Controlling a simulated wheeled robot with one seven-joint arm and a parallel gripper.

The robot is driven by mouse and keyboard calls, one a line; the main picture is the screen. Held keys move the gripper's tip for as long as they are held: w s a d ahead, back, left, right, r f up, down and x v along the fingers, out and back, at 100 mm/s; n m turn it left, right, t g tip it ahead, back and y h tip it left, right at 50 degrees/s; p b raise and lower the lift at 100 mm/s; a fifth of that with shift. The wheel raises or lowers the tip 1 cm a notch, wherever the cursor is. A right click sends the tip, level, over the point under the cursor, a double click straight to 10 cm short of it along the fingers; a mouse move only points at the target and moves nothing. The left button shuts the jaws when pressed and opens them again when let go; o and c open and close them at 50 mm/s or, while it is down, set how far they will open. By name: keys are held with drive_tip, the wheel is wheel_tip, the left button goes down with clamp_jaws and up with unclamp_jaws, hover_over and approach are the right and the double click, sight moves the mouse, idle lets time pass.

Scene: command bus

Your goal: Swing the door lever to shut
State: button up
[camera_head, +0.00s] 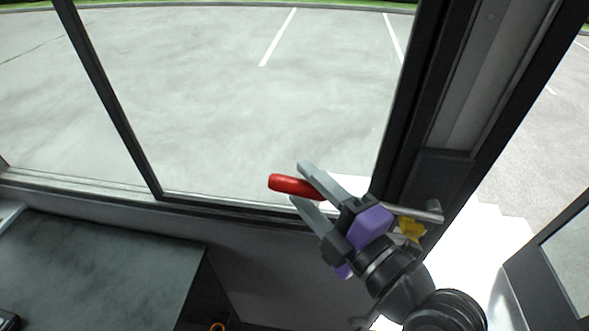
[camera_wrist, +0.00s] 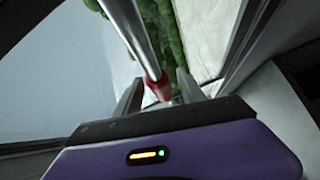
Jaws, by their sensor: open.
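The door lever has a red grip (camera_head: 293,187) at its left end, and a grey metal rod (camera_head: 418,212) shows to the right behind my gripper. My gripper (camera_head: 300,183) is open, with its two grey fingers on either side of the red grip. In the wrist view the rod runs down from the top to the red grip (camera_wrist: 158,86), which lies between the fingertips of my gripper (camera_wrist: 157,85). I cannot tell whether either finger touches it. The middle of the lever is hidden behind my gripper.
A window frame (camera_head: 145,155) and a dark post (camera_head: 405,110) stand beyond the lever. A dark grey counter (camera_head: 100,265) is at the lower left. An open doorway with bright ground (camera_head: 480,240) is at the right, beside a glazed door panel (camera_head: 560,250).

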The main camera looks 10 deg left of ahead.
sight(295, 179)
drive_tip(key=x, duration=0.3)
drive_tip(key=shift+w+a+p, duration=0.1)
drive_tip(key=shift+a+p, duration=0.05)
drive_tip(key=shift+p, duration=0.15)
clamp_jaws()
drive_tip(key=shift+f, duration=0.1)
idle(1.1)
